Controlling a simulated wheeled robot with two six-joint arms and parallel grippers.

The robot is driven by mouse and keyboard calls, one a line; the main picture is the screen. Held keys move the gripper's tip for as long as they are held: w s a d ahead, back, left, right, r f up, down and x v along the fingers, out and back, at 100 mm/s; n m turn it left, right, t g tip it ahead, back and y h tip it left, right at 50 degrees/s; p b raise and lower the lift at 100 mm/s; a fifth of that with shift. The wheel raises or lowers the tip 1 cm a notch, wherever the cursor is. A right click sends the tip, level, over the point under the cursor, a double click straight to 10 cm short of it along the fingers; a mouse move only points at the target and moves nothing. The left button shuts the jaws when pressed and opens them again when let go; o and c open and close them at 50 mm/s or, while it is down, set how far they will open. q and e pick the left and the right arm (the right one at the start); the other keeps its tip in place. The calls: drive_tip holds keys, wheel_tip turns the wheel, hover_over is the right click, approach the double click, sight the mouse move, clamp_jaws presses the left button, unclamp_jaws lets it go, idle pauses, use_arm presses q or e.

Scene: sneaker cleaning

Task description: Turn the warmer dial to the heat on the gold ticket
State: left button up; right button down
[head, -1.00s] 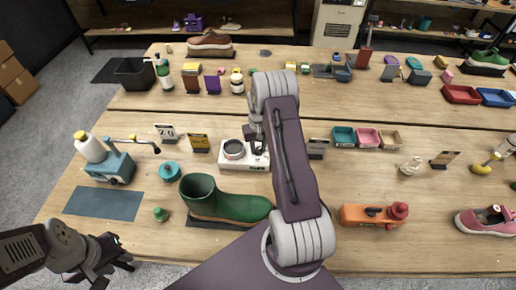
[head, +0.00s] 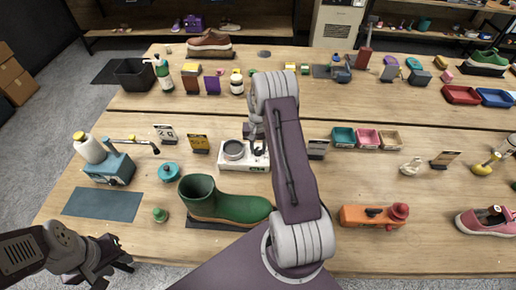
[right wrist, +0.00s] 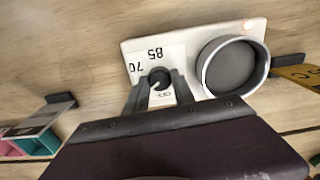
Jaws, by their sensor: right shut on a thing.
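The white warmer (head: 228,165) stands mid-table with a round grey cup ring on its left. My right gripper (right wrist: 160,88) is shut on the dial, one finger on each side. A pale pointer mark shows on the dial, but its exact setting is hard to read. The gold ticket (head: 199,143) stands left of the warmer; its text is too small to read. My left gripper (head: 115,272) is open and empty at the front left.
A green boot (head: 220,205) stands in front of the warmer. A teal jar (head: 168,172) and a white numbered card (head: 165,133) are to the left. An orange tool (head: 372,216) lies at right.

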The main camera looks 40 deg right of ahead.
sight(258, 151)
drive_tip(key=c, duration=1.1)
unclamp_jaws()
drive_tip(key=shift+s, duration=0.1)
drive_tip(key=shift+o, duration=0.2)
drive_tip(key=shift+r, duration=0.1)
drive_tip(key=shift+r, duration=0.3)
wheel_tip(258, 151, up, 8)
drive_tip(key=b, duration=0.1)
drive_tip(key=shift+r, duration=0.2)
drive_tip(key=shift+s, duration=0.1)
